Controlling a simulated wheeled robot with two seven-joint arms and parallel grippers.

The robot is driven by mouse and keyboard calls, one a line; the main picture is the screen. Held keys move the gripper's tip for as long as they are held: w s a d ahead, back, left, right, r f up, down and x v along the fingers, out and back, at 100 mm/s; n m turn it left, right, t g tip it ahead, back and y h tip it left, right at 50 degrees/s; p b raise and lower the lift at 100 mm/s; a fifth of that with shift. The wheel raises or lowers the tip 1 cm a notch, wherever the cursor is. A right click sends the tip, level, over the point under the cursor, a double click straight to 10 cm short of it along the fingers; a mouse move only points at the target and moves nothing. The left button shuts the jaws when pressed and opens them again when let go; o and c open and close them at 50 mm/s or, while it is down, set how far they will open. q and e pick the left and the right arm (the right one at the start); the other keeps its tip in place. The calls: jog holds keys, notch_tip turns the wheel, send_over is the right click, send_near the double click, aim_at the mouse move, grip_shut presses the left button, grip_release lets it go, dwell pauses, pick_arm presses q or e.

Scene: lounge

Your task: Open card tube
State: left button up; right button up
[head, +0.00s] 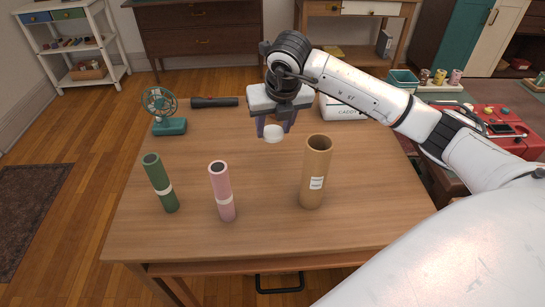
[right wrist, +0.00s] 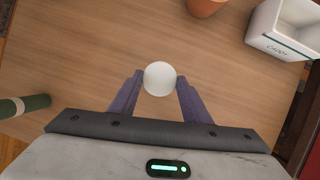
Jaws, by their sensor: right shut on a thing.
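The brown card tube (head: 307,185) stands upright on the wooden table, right of centre in the head view. It has a white label, and its top end is open and dark inside. My right gripper (head: 274,127) is above the table, behind and to the left of the tube's top. It is shut on a round white cap (head: 273,137), which is apart from the tube. The cap also shows between the purple fingers in the right wrist view (right wrist: 160,79). My left gripper is not in view.
A green tube (head: 158,178) and a pink tube (head: 221,185) stand left of the card tube. A small fan (head: 168,127), a flashlight (head: 215,102) and a white caddy (head: 343,113) are farther back. A terracotta-coloured round object (right wrist: 205,6) shows in the wrist view.

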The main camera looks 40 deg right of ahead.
aim_at(275, 136)
notch_tip(275, 136, down, 4)
jog(key=shift+f, duration=0.25)
notch_tip(275, 136, down, 4)
jog(key=shift+f, duration=0.1)
jog(key=o, duration=1.2)
jog(key=v, duration=1.2)
jog(key=shift+p, duration=0.35)
